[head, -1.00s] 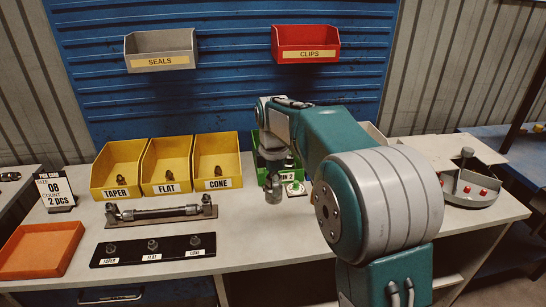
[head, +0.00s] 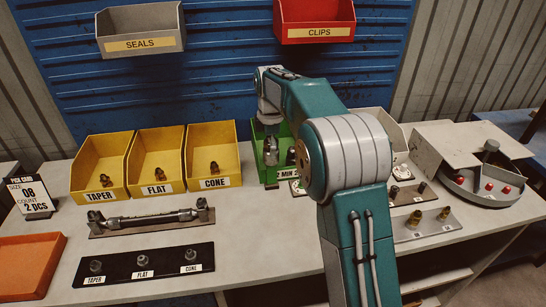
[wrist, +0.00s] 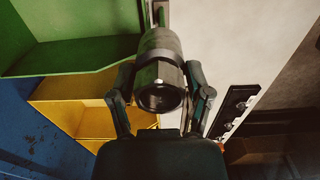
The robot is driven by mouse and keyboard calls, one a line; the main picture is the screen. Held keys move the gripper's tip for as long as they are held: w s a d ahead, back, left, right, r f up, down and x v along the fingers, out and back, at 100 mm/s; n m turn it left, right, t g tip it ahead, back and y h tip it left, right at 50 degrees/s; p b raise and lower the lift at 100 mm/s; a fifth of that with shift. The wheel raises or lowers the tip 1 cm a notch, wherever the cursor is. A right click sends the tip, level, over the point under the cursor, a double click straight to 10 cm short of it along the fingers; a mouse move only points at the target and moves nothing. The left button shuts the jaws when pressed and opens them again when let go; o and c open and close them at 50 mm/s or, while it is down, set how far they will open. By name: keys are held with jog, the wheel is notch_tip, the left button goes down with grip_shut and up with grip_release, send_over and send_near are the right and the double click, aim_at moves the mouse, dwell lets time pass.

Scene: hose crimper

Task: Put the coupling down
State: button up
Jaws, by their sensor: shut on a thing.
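A dark metal coupling (wrist: 160,55) with a hexagonal, open near end is between the two fingers of my gripper (wrist: 160,100) in the wrist view. The fingers are closed against its sides. In the head view my gripper (head: 271,140) points down at the green bin (head: 258,165), with the coupling (head: 271,154) below it. The coupling looks off the bench. I cannot tell whether it is inside the bin or just in front of it. My arm hides the bin's right side and part of its label. The green bin (wrist: 70,55) also shows at upper left in the wrist view.
Yellow TAPER, FLAT and CONE bins (head: 158,165) stand left of the green bin. In front lie a hose assembly (head: 152,219) and a black strip of fittings (head: 142,264). Fitting plates (head: 425,226) and a round tray (head: 495,198) are at right. The front middle bench is clear.

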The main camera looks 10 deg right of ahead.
jog(key=w+f, duration=0.2)
jog(key=w+d+f, duration=0.1)
jog(key=w+f, duration=0.4)
jog(key=shift+w+d, duration=0.1)
jog(key=shift+d, duration=0.3)
jog(key=shift+f, duration=1.5)
jog(key=shift+f, duration=0.1)
jog(key=o, duration=1.3)
jog(key=shift+o, duration=0.2)
notch_tip(320, 180, up, 12)
